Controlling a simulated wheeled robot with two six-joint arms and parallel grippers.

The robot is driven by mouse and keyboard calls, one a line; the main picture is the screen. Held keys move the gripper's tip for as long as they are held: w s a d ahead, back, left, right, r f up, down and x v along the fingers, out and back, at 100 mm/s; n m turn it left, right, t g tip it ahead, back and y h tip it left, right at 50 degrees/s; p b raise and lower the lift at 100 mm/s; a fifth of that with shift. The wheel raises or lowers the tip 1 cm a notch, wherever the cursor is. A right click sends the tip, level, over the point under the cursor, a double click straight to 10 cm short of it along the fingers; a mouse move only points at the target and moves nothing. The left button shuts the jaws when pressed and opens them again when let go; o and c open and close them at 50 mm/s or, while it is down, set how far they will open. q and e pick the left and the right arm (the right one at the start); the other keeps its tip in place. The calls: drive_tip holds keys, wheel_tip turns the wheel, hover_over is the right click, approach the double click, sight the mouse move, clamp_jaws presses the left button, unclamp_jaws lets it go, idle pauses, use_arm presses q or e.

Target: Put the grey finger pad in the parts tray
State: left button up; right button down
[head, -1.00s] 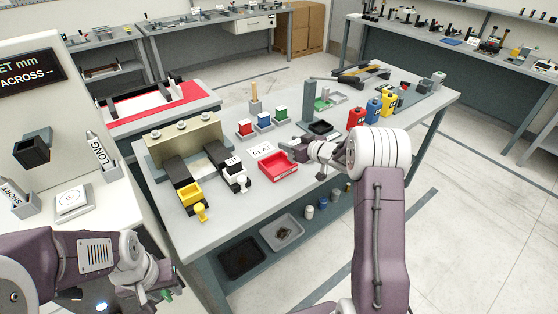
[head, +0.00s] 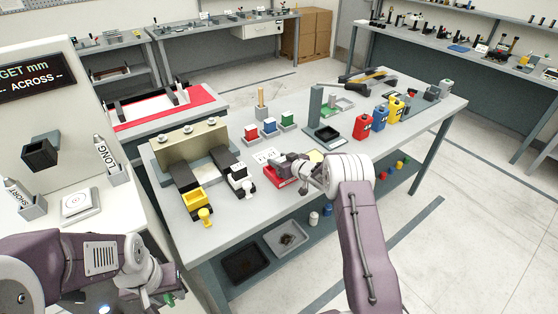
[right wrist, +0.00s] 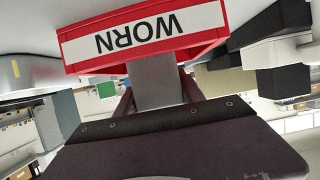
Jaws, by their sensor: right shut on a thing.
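My right gripper (head: 284,168) is at the red tray (head: 270,177) on the near bench. In the right wrist view the red tray (right wrist: 215,47) bears a white label reading WORN, seen upside down. A light grey block, which looks like the grey finger pad (right wrist: 155,80), sits between the jaws. Its far end is hidden behind the tray's labelled wall, and I cannot tell whether it touches the tray floor. My left gripper (head: 168,293) is low at the left, away from the bench; its jaws are too small and turned to read.
A yellow (head: 195,202) and a white fixture (head: 241,182) stand left of the red tray. Red, blue and green blocks (head: 270,129) stand behind it. A grey tray (head: 286,238) lies on the lower shelf.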

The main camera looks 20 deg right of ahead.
drive_tip(key=shift+f, duration=0.15)
drive_tip(key=c, duration=0.7)
unclamp_jaws()
drive_tip(key=shift+r, duration=0.3)
drive_tip(key=shift+s+d, duration=0.15)
drive_tip(key=shift+s, duration=0.2)
drive_tip(key=v, duration=1.1)
drive_tip(key=shift+s+b, duration=0.15)
drive_tip(key=shift+b, duration=0.2)
